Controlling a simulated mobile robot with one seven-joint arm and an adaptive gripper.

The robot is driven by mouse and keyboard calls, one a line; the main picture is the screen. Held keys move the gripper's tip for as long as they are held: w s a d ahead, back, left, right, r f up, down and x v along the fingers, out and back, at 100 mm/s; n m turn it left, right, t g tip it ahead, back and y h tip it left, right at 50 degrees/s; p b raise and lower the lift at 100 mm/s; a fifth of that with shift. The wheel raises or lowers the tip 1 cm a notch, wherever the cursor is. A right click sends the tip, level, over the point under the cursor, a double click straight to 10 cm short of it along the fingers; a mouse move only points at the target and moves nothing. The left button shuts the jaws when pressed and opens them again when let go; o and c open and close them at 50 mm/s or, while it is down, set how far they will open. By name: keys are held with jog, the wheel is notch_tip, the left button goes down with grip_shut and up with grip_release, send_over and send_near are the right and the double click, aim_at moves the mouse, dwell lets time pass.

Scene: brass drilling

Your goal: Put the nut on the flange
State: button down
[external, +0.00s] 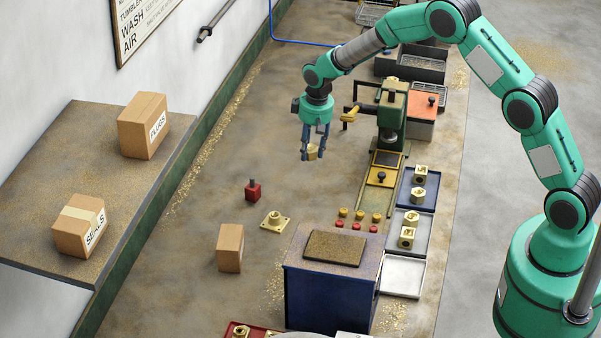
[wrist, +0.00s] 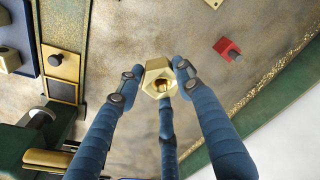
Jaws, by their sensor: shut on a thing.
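My gripper (external: 315,150) hangs above the middle of the workbench. Its blue fingers are shut on a brass hex nut (external: 312,152), which is held in the air. In the wrist view the nut (wrist: 158,78) sits between the fingertips with its bore partly facing the camera. The brass flange (external: 275,222), a square plate with a round raised collar, lies on the bench below and to the left of my gripper, apart from it. A corner of the flange (wrist: 214,2) shows at the top edge of the wrist view.
A red block with a dark knob (external: 253,190) and a cardboard box (external: 230,248) stand near the flange. A green drill press (external: 392,115) is right of my gripper. A blue cabinet (external: 325,295) stands in front.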

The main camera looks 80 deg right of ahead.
jog(key=s+a+f, duration=0.3)
jog(key=s+a, duration=0.1)
jog(key=a, duration=0.5)
jog(key=s+a+f+m, duration=0.1)
jog(key=s+a+f, duration=0.2)
jog(key=a, duration=0.7)
jog(key=shift+s+f+b, duration=0.2)
jog(key=shift+s+b, duration=0.1)
jog(key=shift+s, duration=0.45)
jog(key=shift+w, duration=0.1)
jog(key=p, duration=0.1)
send_over(274, 214)
jog(key=shift+a+f, duration=0.1)
jog(key=shift+f, duration=0.7)
jog(key=shift+f+p, duration=0.35)
jog(key=shift+f, duration=1.35)
jog(key=shift+f, duration=0.1)
